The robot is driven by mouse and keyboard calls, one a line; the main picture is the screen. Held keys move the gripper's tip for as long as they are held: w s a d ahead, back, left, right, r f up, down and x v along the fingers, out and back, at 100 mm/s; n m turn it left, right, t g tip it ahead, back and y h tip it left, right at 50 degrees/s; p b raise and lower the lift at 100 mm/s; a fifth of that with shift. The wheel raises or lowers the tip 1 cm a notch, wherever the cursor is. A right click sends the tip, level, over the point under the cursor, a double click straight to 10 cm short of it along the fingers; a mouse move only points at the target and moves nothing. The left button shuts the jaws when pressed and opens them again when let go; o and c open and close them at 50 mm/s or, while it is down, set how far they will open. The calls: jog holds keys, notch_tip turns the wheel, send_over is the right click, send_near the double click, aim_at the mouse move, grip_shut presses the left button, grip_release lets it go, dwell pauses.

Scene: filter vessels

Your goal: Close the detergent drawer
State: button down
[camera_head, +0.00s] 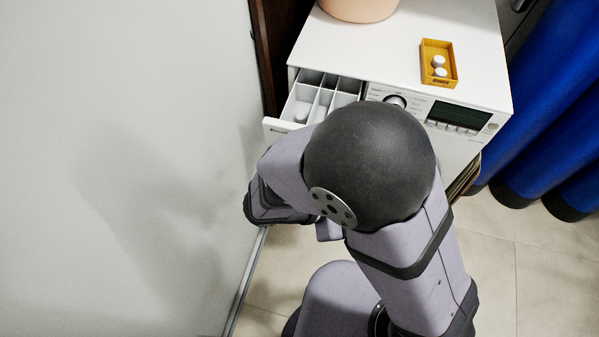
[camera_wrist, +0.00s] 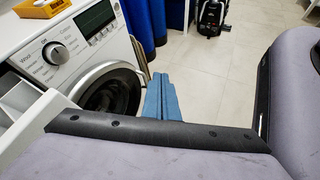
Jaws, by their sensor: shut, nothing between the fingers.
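The detergent drawer (camera_head: 287,125) stands pulled out at the front left of the white washing machine (camera_head: 470,72) in the head view. Its white compartments are open to view from above, and part of its front is hidden behind my arm. In the wrist view, white drawer parts (camera_wrist: 18,98) show at the left edge, beside the machine's dial and display. My arm bends in front of the machine, close to the drawer.
A pale wall or panel (camera_head: 120,160) runs close along the left. A yellow tray (camera_head: 425,60) with small white items and a beige round container (camera_head: 358,8) stand on the machine. Blue curtains (camera_head: 555,100) hang at right. Tiled floor (camera_head: 540,250) is clear at lower right.

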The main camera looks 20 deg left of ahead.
jog(key=s+a+f+n+t+y+b, duration=0.2)
jog(key=a+n+t+y, duration=0.25)
jog(key=a, duration=0.25)
jog(key=s+a+f+n+t+y+b, duration=0.2)
jog(key=a+n+t+y, duration=0.1)
jog(key=a+n, duration=0.35)
jog(key=s+a+f+n+t+y+b, duration=0.2)
jog(key=s+a+n+t+y+b, duration=0.15)
jog(key=a, duration=0.45)
jog(key=w+p, duration=0.1)
jog(key=w, duration=1.4)
jog(key=shift+t+p, duration=0.3)
jog(key=shift+t, duration=0.1)
jog(key=shift+n, duration=0.25)
jog(key=b, duration=0.2)
send_near(313, 93)
jog(key=w, duration=0.3)
jog(key=w+f, duration=0.1)
jog(key=w, duration=0.1)
jog(key=shift+w+r+b, duration=0.1)
jog(key=shift+w+b, duration=0.25)
jog(key=shift+w, duration=0.25)
jog(key=shift+w+r, duration=0.1)
jog(key=shift+r, duration=0.2)
